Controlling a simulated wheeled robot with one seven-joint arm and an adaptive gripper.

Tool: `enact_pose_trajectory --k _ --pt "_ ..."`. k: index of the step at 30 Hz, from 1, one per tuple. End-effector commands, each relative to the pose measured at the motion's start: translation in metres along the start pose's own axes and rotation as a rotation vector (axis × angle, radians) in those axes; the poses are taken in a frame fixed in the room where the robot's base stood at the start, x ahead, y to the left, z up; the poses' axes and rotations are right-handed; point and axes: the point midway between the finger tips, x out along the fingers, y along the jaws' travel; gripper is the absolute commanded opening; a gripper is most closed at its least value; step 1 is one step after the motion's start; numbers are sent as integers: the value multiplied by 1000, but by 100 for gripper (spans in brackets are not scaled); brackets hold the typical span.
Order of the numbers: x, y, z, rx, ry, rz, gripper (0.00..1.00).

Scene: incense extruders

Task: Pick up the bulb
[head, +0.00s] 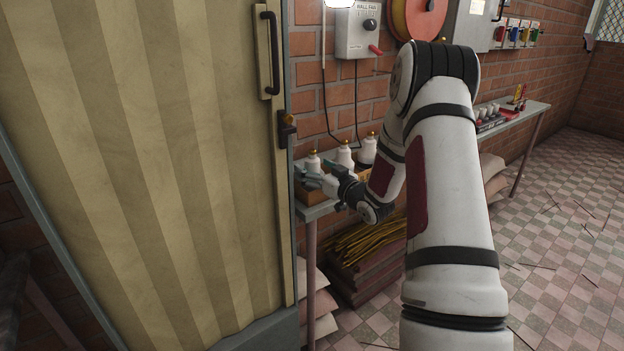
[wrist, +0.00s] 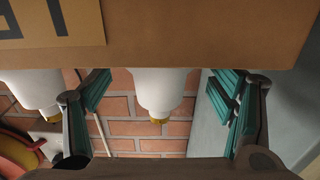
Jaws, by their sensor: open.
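Several white bulbs with brass caps stand cap-up in a row at the near end of the side table; the leftmost bulb (head: 313,162) is closest to the yellow door. In the wrist view, which looks upside down, one bulb (wrist: 160,92) is centred between my fingers, its base hidden by a brown box (wrist: 200,35). A second bulb (wrist: 35,88) is to the left, outside the fingers. My gripper (head: 328,182) is open and empty at the row's front; its teal-padded fingers (wrist: 162,105) flank the centred bulb, apart from it. I cannot tell how deep they reach.
A tall cream ribbed door (head: 160,150) with a dark handle stands close on the left. A brick wall is behind the bulbs, with a wall switch box (head: 357,28) and red reel (head: 420,15). Sacks and yellow sticks (head: 365,238) lie under the table. Tiled floor is open at right.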

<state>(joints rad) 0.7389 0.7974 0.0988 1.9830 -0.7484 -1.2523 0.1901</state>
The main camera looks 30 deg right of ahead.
Motion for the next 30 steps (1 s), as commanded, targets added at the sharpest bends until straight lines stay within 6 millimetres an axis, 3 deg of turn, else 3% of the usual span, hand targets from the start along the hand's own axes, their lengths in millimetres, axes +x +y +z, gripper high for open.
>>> enact_pose_trajectory --k 4,11,18,30 --pt "11 0 0 0 0 1 77" --pt "12 0 0 0 -1 1 77" --pt "12 0 0 0 -1 1 26" --pt "12 0 -1 0 -3 1 25"
